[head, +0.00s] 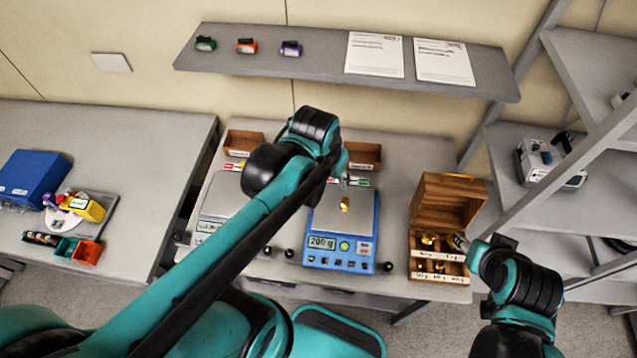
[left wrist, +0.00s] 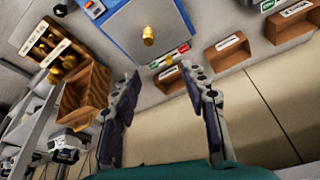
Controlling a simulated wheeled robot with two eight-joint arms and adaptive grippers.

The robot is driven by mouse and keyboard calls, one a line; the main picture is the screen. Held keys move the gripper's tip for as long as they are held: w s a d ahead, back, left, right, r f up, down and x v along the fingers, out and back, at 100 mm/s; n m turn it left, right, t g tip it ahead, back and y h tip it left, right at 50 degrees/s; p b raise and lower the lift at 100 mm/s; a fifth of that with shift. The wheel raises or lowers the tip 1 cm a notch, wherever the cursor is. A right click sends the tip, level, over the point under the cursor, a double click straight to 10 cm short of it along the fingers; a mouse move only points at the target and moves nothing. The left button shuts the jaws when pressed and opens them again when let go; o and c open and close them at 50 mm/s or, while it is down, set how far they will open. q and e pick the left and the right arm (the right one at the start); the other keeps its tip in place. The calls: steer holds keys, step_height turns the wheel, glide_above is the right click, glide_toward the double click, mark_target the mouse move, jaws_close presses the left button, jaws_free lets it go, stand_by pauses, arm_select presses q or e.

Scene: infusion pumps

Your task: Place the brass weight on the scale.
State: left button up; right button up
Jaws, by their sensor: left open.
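The blue scale (head: 314,250) stands on the middle table, and its display reads what looks like 200 g. A small brass weight (head: 345,204) stands upright on its pan; the left wrist view shows the weight (left wrist: 148,36) on the grey pan of the blue scale (left wrist: 100,22). My left gripper (head: 347,180) is just behind the weight, and in the left wrist view the gripper (left wrist: 161,70) has its fingers apart with nothing between them. My right gripper (head: 460,243) is at the wooden weight box; its fingers are too small to judge.
The open wooden box (head: 446,204) holds several brass weights. A grey scale (head: 214,208) stands left of the blue one, partly behind my left arm. Small wooden trays (head: 243,143) line the back. A shelf (head: 300,66) hangs above, and a metal rack (head: 515,185) stands right.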

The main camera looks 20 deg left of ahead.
arm_select(q)
steer(key=s+t, duration=0.1)
steer(key=s+a+r+t, duration=0.1)
steer(key=s, duration=0.1)
steer(key=s+n+t, duration=0.1)
steer(key=shift+s+a+r, duration=0.15)
steer(key=shift+s+a, duration=0.2)
steer(key=shift+a, duration=0.05)
